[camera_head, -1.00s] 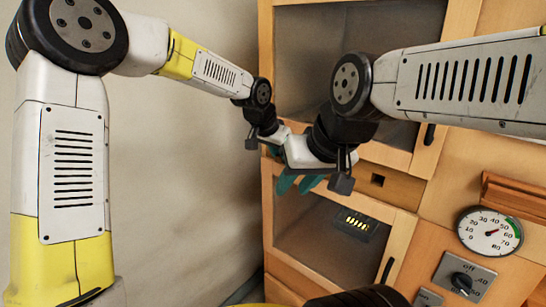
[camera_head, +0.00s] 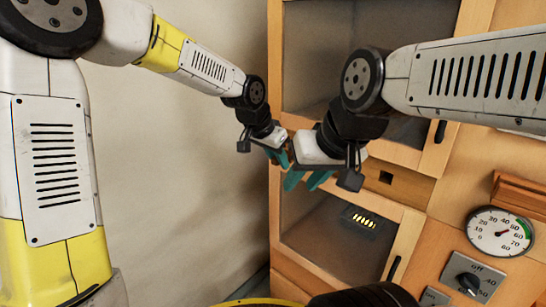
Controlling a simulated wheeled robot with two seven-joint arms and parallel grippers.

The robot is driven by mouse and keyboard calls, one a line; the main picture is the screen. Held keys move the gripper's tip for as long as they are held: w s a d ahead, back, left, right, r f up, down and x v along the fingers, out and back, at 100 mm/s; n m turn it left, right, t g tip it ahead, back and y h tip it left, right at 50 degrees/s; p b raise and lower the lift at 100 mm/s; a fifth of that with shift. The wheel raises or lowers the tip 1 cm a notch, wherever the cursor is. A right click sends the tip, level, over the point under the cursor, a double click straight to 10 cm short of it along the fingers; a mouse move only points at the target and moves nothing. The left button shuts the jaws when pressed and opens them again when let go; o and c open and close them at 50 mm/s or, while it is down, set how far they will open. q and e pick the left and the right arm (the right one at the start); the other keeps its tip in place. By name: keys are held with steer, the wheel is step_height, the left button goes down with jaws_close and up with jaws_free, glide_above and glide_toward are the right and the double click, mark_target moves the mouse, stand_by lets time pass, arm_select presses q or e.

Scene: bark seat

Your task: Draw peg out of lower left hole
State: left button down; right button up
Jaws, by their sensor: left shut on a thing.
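My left gripper (camera_head: 277,156), with teal fingers, is in front of the left part of the cabinet front, at the height of the strip between the two doors. It is shut on the peg, which is mostly hidden by the fingers and by my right gripper. My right gripper (camera_head: 307,181) is just right of it and slightly lower, with its teal fingers apart and nothing seen between them. A dark square hole (camera_head: 385,178) shows in the wooden strip, right of both grippers. The lower left hole is hidden behind the grippers.
An upper glass door and a lower glass door (camera_head: 325,240) fill the cabinet front. A black device with yellow lit bars (camera_head: 359,218) is behind the lower glass. A round dial (camera_head: 500,232) and a knob (camera_head: 467,284) are at right. A bare wall (camera_head: 190,190) is at left.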

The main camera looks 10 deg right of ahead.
arm_select(q)
steer(key=shift+s+a, duration=0.7)
steer(key=shift+a, duration=0.2)
steer(key=shift+s+a, duration=0.65)
steer(key=shift+a, duration=0.25)
